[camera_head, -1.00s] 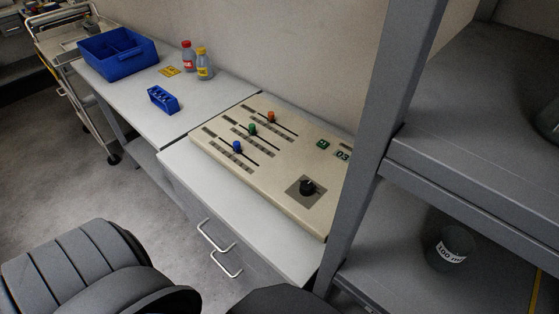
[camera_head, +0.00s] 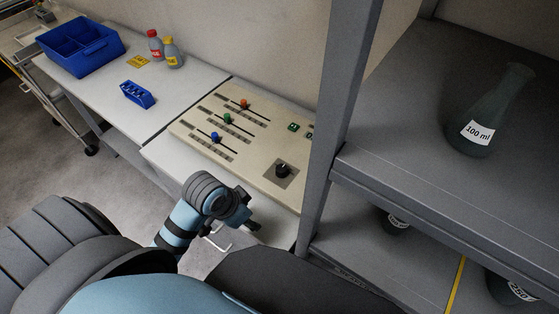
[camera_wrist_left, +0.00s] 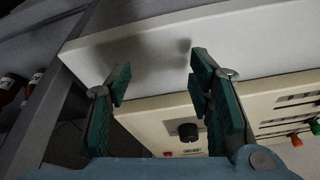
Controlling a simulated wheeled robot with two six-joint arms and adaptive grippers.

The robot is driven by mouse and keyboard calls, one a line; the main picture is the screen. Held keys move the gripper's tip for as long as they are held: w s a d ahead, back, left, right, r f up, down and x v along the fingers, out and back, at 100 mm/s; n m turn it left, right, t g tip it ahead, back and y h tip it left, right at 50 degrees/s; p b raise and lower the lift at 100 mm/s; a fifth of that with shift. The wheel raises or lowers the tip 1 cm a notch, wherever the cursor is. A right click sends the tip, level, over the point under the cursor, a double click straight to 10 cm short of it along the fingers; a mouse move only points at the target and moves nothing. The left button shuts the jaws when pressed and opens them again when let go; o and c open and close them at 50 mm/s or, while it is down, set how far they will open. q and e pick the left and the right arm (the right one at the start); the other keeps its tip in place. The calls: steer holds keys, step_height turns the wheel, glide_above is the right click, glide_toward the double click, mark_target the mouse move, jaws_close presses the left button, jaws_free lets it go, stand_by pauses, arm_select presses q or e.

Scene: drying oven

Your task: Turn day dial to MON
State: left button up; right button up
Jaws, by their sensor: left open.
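The black dial (camera_head: 283,171) sits on a dark square plate at the near right of the beige control panel (camera_head: 255,178). It also shows in the left wrist view (camera_wrist_left: 188,131), below and between my fingertips, with clear space between. Its pointer direction is too small to read. My left gripper (camera_wrist_left: 160,72) is open and empty, with its two green-padded fingers apart. In the head view my left arm reaches to the counter's front edge, short of the panel, and the fingers are not clearly visible there. My right gripper is not in view.
Blue (camera_head: 215,137), green (camera_head: 227,118) and orange (camera_head: 244,103) sliders sit left of the dial. A grey shelf post (camera_head: 335,110) stands close on the right and partly covers the panel's display. A flask (camera_head: 490,115) stands on the shelf. Blue bin (camera_head: 80,48) and bottles are far left.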

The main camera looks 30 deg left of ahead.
arm_select(q)
steer(key=w+a+r+m+h, duration=0.2)
steer(key=w+r+m, duration=0.2)
steer(key=w+r, duration=0.45)
steer(key=m, duration=0.2)
glide_toward(281, 169)
steer(key=shift+g+h, duration=0.3)
steer(key=shift+g, duration=0.1)
steer(key=x, duration=0.3)
steer(key=b+x, duration=0.1)
steer(key=x, duration=0.2)
steer(key=b+x, duration=0.1)
steer(key=x, duration=0.1)
steer(key=shift+w+a+f, duration=0.1)
steer(key=shift+w+f, duration=0.25)
steer(key=shift+w, duration=0.15)
